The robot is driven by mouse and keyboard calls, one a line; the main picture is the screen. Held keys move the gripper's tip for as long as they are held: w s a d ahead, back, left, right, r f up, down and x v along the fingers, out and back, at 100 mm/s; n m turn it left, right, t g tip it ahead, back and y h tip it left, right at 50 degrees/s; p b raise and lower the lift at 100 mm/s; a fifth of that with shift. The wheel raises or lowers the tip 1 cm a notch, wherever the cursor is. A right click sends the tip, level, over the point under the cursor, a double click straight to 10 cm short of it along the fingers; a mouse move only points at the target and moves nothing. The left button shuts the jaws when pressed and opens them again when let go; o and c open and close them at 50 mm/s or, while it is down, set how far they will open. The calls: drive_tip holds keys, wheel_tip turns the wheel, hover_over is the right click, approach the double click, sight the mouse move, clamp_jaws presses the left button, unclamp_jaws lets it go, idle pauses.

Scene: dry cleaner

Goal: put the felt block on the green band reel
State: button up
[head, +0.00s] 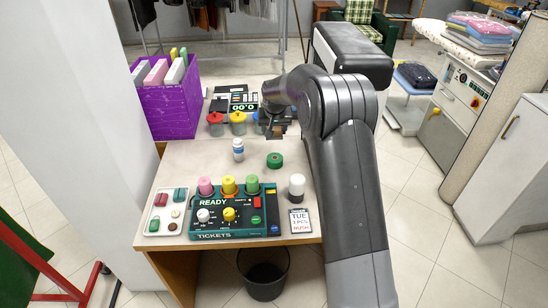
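A green reel (275,160) lies flat on the table, to the right of a small white-and-blue bottle. A second green reel (252,185) stands at the right end of a row with a pink and a yellow one on the ticket machine. I cannot tell for certain which thing is the felt block; small red and green blocks (179,195) lie in a pale tray at the front left.
The ticket machine (232,216) fills the table's front middle. A white-topped cylinder (296,187) and a date card (300,221) stand right of it. Red and yellow jars (238,123), a keypad device (236,99) and a purple bin (172,108) are at the back. The left middle is clear.

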sight(275, 155)
wheel_tip(275, 155, down, 10)
drive_tip(key=shift+d+r, duration=0.1)
drive_tip(key=shift+d, duration=0.05)
idle(0.3)
drive_tip(key=o, duration=1)
